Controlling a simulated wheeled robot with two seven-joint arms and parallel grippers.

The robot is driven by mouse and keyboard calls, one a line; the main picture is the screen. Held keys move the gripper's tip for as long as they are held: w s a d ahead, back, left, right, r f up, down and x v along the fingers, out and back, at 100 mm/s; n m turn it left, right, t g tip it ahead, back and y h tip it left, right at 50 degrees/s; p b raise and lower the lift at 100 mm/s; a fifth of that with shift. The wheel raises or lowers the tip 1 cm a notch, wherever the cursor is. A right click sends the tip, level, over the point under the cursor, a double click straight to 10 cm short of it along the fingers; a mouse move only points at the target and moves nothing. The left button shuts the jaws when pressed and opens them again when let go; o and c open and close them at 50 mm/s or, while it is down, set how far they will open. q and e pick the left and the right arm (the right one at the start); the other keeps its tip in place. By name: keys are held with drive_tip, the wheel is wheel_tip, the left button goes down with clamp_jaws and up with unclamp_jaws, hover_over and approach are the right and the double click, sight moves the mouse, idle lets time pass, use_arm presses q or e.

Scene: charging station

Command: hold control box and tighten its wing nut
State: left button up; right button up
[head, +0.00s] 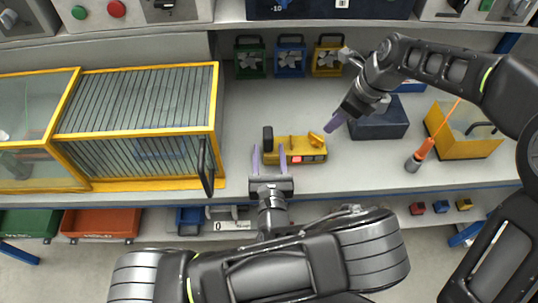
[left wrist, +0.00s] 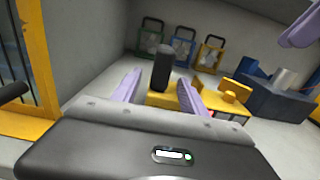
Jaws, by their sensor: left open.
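The yellow control box (head: 297,152) sits on the shelf, with a black upright handle (head: 267,139) at its left end and a yellow wing nut (head: 316,138) on its right part. In the left wrist view the handle (left wrist: 164,66) stands between my left gripper's fingers, and the wing nut (left wrist: 235,91) shows behind the right finger. My left gripper (head: 269,156) is open at the box's left end; contact cannot be told. My right gripper (head: 335,122) is above and right of the wing nut, apart from it. Its fingers overlap, so its opening cannot be told.
A yellow-framed cage (head: 214,105) with a black handle stands on the left. A dark blue block (head: 385,125), an orange screwdriver (head: 420,154) and a yellow bin (head: 462,150) are on the right. Green, blue and yellow fan units (head: 289,59) stand at the back wall.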

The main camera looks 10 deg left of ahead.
use_arm(q)
drive_tip(key=x, duration=0.7)
clamp_jaws()
idle(0.5)
